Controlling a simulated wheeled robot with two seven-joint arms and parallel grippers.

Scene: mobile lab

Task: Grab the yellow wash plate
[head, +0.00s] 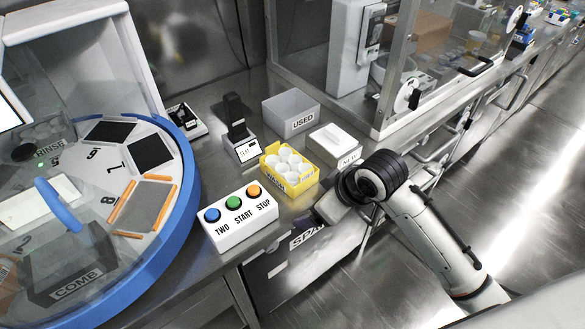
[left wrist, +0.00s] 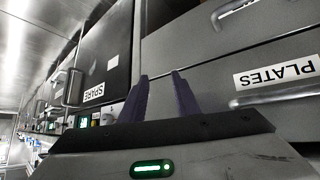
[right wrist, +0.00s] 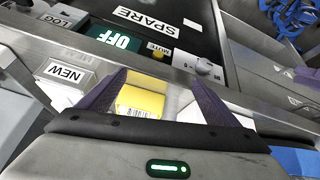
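The yellow wash plate (head: 290,185) stands on the steel bench in the head view, with several round white wells on top and a wash label on its front. It also shows in the right wrist view (right wrist: 138,101). There it lies between the fingers of my right gripper (right wrist: 158,77), close to the left finger, with a gap to the right finger. In the head view my right arm comes in from the right, and its gripper is just right of the plate; the fingertips are hard to make out. My left gripper (left wrist: 160,75) is open and empty, facing drawers.
A three-button box (head: 238,216) stands in front of the plate, left of it. A white block labelled NEW (head: 338,143) and a grey bin labelled USED (head: 291,112) are behind it. A black-topped device (head: 237,128) and a blue-rimmed carousel (head: 186,180) are to the left.

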